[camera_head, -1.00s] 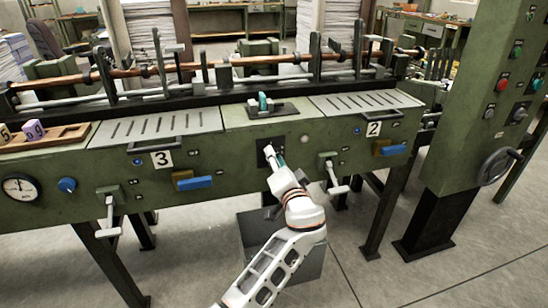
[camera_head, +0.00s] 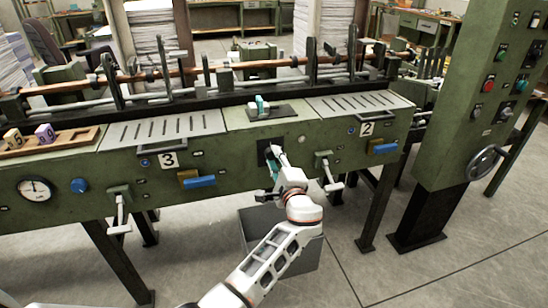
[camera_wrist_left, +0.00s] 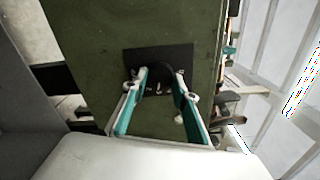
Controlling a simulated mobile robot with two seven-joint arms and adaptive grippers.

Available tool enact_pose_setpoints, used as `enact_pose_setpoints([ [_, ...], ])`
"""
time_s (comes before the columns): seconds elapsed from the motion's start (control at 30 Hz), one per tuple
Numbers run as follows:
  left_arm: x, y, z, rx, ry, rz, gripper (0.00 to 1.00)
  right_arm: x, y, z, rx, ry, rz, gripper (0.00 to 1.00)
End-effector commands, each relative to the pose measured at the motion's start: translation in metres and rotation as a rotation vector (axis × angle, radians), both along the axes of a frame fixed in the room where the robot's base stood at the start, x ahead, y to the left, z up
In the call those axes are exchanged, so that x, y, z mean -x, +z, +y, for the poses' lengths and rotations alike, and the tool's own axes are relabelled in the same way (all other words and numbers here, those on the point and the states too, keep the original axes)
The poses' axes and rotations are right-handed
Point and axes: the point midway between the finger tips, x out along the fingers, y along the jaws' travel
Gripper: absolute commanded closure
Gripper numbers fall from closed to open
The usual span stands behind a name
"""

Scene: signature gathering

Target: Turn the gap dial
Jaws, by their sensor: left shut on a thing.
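The gap dial (camera_wrist_left: 158,73) is a dark round knob on a black plate (camera_wrist_left: 186,55) fixed to the machine's green front. My left gripper (camera_wrist_left: 162,84) has its two teal-lined fingers on either side of the dial and is shut on it. In the head view my left gripper (camera_head: 273,158) reaches the black plate (camera_head: 262,152) at the middle of the front panel, and it hides the dial there. The dial's markings are too small to read. My right gripper is not in view.
Blue handles (camera_head: 200,181) and levers (camera_head: 323,168) stick out on both sides of the plate. A grey bin (camera_head: 252,222) stands on the floor below. A control column with a handwheel (camera_head: 487,163) stands at the right. A wooden tray (camera_head: 75,139) holds number blocks.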

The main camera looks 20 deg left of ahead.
Motion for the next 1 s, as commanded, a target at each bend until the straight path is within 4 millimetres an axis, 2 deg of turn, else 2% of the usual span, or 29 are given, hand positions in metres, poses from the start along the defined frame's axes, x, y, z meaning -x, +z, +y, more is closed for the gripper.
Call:
enact_pose_setpoints([
  [0.03,-0.001,0.007,0.001,-0.037,0.001,0.016,0.94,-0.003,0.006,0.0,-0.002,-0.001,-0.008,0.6],
  [0.5,-0.001,0.004,0.002,-0.29,0.002,0.19,0.94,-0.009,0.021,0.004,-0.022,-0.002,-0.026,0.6],
  [1.0,0.0,0.002,0.002,-0.349,0.003,0.23,0.93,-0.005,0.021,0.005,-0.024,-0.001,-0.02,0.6],
])
